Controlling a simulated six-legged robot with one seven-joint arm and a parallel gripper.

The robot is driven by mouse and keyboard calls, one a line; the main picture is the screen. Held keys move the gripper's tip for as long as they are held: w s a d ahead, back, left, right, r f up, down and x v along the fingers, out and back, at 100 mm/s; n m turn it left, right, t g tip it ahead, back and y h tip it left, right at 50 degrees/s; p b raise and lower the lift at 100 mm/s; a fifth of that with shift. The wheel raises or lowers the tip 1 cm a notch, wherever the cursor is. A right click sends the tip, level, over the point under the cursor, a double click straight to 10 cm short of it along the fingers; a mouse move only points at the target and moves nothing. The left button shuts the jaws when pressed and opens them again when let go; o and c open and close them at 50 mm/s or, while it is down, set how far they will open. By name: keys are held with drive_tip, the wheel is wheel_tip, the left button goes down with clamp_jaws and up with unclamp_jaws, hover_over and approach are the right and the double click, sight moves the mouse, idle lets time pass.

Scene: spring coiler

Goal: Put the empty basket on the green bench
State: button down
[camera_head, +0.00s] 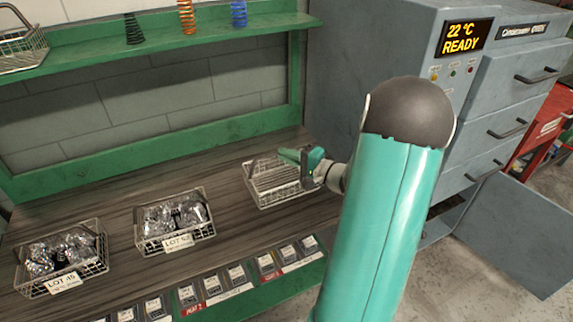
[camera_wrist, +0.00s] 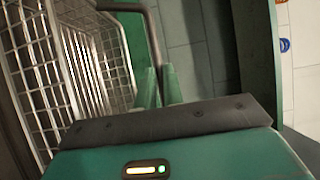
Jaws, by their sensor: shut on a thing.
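The empty wire basket (camera_head: 277,184) is at the right end of the green bench (camera_head: 95,215), over its dark wood top. In the head view I cannot tell whether it rests on the wood or hangs just above it. My gripper (camera_head: 302,158) is shut on the basket's handle at its right side. In the wrist view the basket's wire wall (camera_wrist: 75,65) fills the left, and the bent handle bar (camera_wrist: 150,30) runs down to my green fingers (camera_wrist: 158,86). The basket looks roughly level.
Two wire baskets with shiny parts, tagged LOT 15 (camera_head: 62,262) and LOT 52 (camera_head: 172,222), stand to the left. A green shelf (camera_head: 170,30) with coil springs is above. A grey oven cabinet (camera_head: 405,45) stands right, its lower door open. Bare wood lies between the baskets.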

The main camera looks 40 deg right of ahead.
drive_tip(key=shift+w+a+f, duration=0.1)
drive_tip(key=shift+f, duration=0.75)
drive_tip(key=shift+w+a+f, duration=0.1)
drive_tip(key=shift+f, duration=0.85)
drive_tip(key=c, duration=1.5)
unclamp_jaws()
drive_tip(key=shift+d, duration=0.1)
